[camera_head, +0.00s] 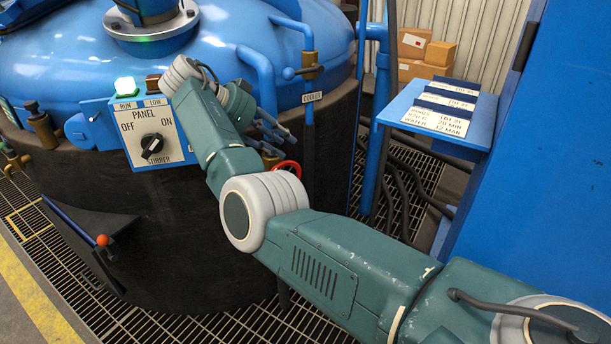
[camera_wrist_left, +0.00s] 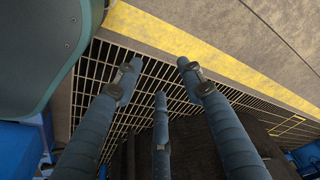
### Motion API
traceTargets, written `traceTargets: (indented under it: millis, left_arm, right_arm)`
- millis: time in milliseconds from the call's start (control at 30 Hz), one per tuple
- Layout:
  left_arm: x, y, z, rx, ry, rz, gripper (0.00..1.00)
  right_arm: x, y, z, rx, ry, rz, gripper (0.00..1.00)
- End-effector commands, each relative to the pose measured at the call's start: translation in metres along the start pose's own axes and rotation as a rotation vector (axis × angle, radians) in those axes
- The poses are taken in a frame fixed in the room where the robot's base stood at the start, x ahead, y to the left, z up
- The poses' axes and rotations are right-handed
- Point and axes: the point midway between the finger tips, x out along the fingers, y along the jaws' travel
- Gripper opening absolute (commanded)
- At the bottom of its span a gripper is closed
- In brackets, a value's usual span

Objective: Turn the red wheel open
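The red wheel (camera_head: 289,166) is in the head view, low on the right side of the blue vessel. I cannot tell whether a finger touches the rim. My left gripper (camera_wrist_left: 158,74) shows in the left wrist view with its three fingers spread and nothing between them, pointing towards the floor grating.
A blue shelf (camera_head: 480,133) with labels is at right. A red-knobbed lever (camera_head: 102,240) is at lower left.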

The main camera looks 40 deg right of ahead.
Motion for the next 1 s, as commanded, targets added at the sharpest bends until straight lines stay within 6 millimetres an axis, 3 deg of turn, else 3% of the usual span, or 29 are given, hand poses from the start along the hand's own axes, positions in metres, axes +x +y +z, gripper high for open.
traceTargets:
  millis: [400,700,1000]
  left_arm:
    - [-0.035,-0.002,-0.014,-0.003,0.023,-0.003,0.4]
    - [-0.054,-0.003,-0.019,-0.005,0.031,-0.005,0.4]
    - [-0.062,-0.003,-0.02,-0.006,0.034,-0.006,0.4]
  right_arm:
    - [0.056,0.001,0.057,-0.003,-0.001,0.002,0.29]
    - [0.112,0.001,0.055,-0.001,0.0,0.003,0.29]
    - [0.13,0.0,0.054,-0.001,0.0,0.0,0.29]
